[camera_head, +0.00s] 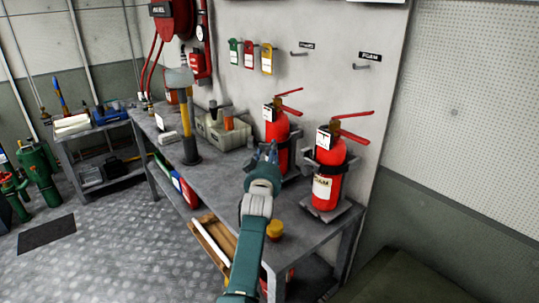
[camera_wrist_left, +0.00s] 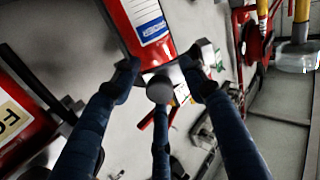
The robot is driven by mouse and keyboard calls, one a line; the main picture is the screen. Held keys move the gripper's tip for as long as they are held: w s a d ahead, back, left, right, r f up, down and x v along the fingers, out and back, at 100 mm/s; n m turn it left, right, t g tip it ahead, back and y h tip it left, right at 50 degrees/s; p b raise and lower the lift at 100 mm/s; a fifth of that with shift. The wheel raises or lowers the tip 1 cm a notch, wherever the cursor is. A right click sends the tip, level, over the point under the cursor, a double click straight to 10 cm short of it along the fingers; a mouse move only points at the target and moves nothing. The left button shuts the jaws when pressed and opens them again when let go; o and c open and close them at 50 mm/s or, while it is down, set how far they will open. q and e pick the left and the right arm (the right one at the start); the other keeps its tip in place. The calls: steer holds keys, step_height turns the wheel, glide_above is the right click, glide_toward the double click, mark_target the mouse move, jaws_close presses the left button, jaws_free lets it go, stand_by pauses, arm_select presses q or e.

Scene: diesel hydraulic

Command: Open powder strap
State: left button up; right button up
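Two red fire extinguishers stand in brackets at the right end of the bench. The left one (camera_head: 277,127), under a wall label too small to read surely, is partly hidden by my gripper. The right one (camera_head: 328,175) stands under the FOAM label with a black strap (camera_head: 325,168) around it. My left gripper (camera_head: 268,152) is at the left extinguisher's front, at strap height. In the wrist view, my gripper's fingers (camera_wrist_left: 158,74) are apart beside the extinguisher's red body (camera_wrist_left: 143,22). A grey and dark strap or latch part (camera_wrist_left: 172,70) lies between the fingertips; contact is unclear. My right gripper is not in view.
The bench (camera_head: 222,167) holds a grey toolbox (camera_head: 220,130) and a yellow-handled hammer (camera_head: 187,110) left of my gripper. Tags (camera_head: 249,54) hang on the wall behind. A yellow-capped item (camera_head: 275,229) sits by the bench's front edge.

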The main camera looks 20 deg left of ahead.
arm_select(q)
steer(key=shift+r, duration=0.4)
step_height(320, 180, up, 9)
steer(key=shift+r, duration=0.1)
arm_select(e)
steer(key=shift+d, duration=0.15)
arm_select(q)
steer(key=shift+c, duration=0.3)
